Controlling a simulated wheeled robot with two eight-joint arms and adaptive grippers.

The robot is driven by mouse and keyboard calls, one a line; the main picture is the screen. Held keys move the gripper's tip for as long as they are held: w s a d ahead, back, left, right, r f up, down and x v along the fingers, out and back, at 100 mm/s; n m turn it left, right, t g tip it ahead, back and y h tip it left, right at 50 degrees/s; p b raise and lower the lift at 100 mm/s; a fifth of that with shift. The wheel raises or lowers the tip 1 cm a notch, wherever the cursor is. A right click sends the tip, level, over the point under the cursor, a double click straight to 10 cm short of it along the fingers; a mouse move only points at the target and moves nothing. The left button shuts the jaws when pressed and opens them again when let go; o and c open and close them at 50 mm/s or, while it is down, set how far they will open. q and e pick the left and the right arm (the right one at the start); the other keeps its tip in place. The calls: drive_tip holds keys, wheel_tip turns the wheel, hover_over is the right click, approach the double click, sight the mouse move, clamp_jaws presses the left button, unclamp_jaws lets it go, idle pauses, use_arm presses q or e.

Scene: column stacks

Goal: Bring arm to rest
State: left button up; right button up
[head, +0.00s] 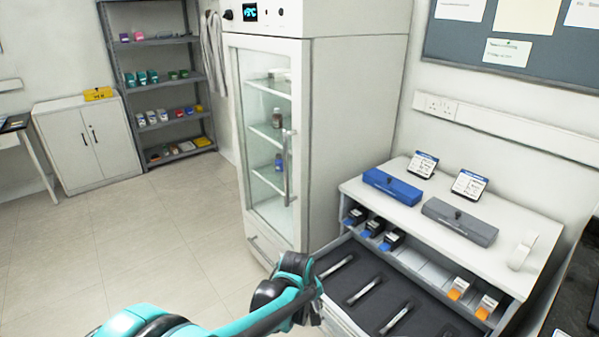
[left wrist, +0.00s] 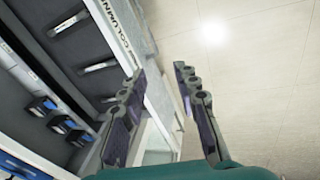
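My left arm, teal and black, comes in from the bottom left of the head view and ends beside the front of an open drawer (head: 418,318). In the left wrist view my left gripper (left wrist: 160,76) has its two dark fingers apart with nothing between them. It is over the drawer's white front edge, which carries lettering, with floor on the other side. My right arm and gripper are not in view.
The dark-lined drawer holds several slim silver pieces. Above it, a shelf holds small boxes with blue and orange labels. The white cabinet top (head: 455,218) carries a blue case (head: 392,186) and a grey case (head: 459,221). A glass-door fridge (head: 265,140) stands behind. Floor (head: 130,245) at left is clear.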

use_arm(q)
drive_tip(key=s+a+r+m+t, duration=0.2)
drive_tip(key=s+a+r, duration=0.5)
drive_tip(key=a+r, duration=0.35)
drive_tip(key=s+a+r+m+t+y, duration=0.1)
drive_tip(key=s+a+m, duration=0.3)
drive_tip(key=s+a, duration=0.6)
drive_tip(key=shift+s+a+t+y, duration=0.4)
drive_tip(key=shift+s+t, duration=0.4)
drive_tip(key=shift+t, duration=0.1)
